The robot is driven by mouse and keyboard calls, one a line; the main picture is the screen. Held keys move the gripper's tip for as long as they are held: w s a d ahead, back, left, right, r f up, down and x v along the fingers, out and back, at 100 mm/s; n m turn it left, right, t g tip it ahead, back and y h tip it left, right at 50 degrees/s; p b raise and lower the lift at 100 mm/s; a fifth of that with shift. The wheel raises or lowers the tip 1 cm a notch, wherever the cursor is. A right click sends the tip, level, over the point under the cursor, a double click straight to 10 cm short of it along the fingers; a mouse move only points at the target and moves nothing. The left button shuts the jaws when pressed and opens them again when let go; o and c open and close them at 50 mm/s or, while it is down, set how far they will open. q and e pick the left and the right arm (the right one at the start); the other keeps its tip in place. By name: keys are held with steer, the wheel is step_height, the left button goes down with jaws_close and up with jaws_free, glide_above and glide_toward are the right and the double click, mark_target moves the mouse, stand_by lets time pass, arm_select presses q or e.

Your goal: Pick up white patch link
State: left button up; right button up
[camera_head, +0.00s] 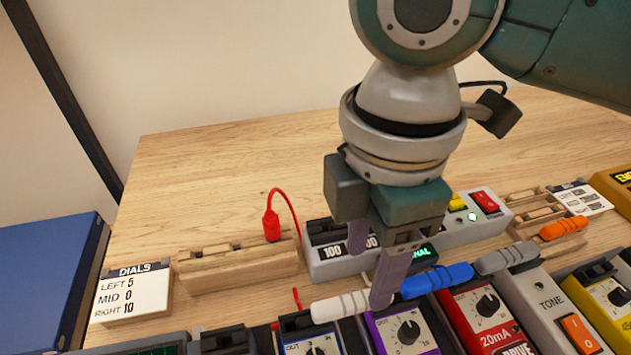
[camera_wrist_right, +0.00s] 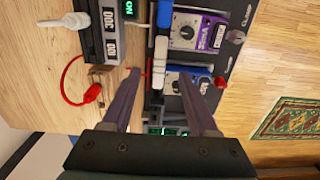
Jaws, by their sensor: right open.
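The right gripper's two fingers also show in the wrist view (camera_wrist_right: 161,74). My left gripper is not in view.
A blue link (camera_head: 437,280), a grey link (camera_head: 507,258) and an orange link (camera_head: 563,228) lie further right. Pedals, including a purple one (camera_head: 403,332), stand in front. A wooden rack (camera_head: 235,272) with a red cable (camera_head: 272,222) is behind left. A grey box (camera_head: 330,264) stands behind the gripper.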

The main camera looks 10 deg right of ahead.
mark_target(361, 298)
step_height(361, 298, down, 6)
steer(key=shift+b, duration=0.35)
steer(key=shift+c, duration=0.3)
jaws_close()
